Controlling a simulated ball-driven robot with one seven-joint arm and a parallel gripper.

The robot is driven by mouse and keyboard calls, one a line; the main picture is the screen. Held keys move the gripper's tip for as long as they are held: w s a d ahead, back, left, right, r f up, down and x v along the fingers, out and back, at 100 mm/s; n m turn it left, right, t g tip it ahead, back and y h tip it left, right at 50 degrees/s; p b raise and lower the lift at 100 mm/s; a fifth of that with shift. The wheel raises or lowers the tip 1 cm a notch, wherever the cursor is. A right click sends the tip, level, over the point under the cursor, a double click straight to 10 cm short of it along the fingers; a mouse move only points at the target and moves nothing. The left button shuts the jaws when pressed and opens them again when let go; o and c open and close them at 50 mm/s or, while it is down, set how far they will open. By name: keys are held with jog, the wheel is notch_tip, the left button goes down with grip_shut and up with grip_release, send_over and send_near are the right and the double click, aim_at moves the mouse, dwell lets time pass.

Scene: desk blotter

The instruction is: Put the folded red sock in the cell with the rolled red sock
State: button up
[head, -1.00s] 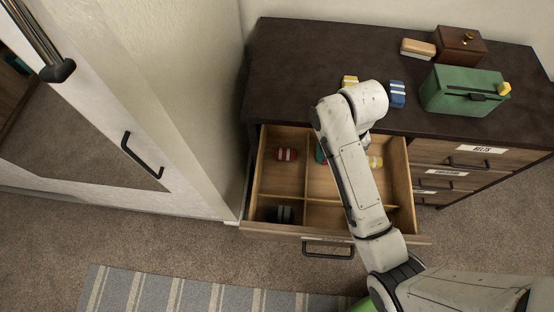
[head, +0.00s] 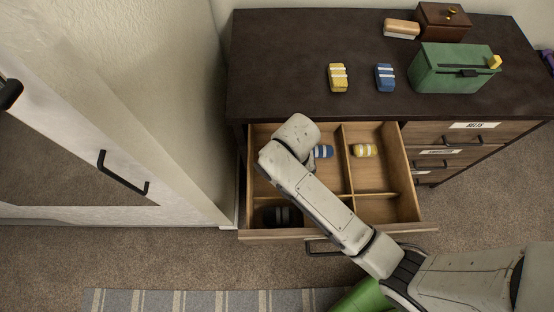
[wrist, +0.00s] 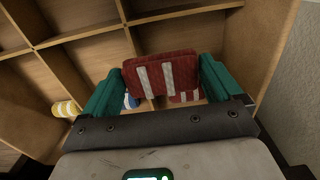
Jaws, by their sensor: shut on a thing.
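My gripper (wrist: 160,85), with teal fingers, is shut on the folded red sock (wrist: 150,72), which has white stripes, in the wrist view. Below and partly behind it, the rolled red sock (wrist: 188,97) shows in a drawer cell. The held sock is above the open drawer (head: 375,207), and hides part of that cell. In the head view my arm covers the gripper, the held sock and the rolled red sock at the drawer's back left.

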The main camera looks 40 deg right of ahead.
jog(key=w+f, duration=0.1)
jog(key=w+a+f, duration=0.1)
jog(key=f, duration=0.1)
jog(key=w+a+f, duration=0.1)
jog(key=f, duration=0.1)
jog(key=shift+b, duration=0.35)
jog(key=shift+w+a+f, duration=0.1)
jog(key=shift+w+f, duration=0.05)
jog(key=shift+f, duration=1.45)
jog(key=shift+f+b, duration=0.15)
jog(key=shift+b, duration=0.15)
jog(key=o, duration=0.7)
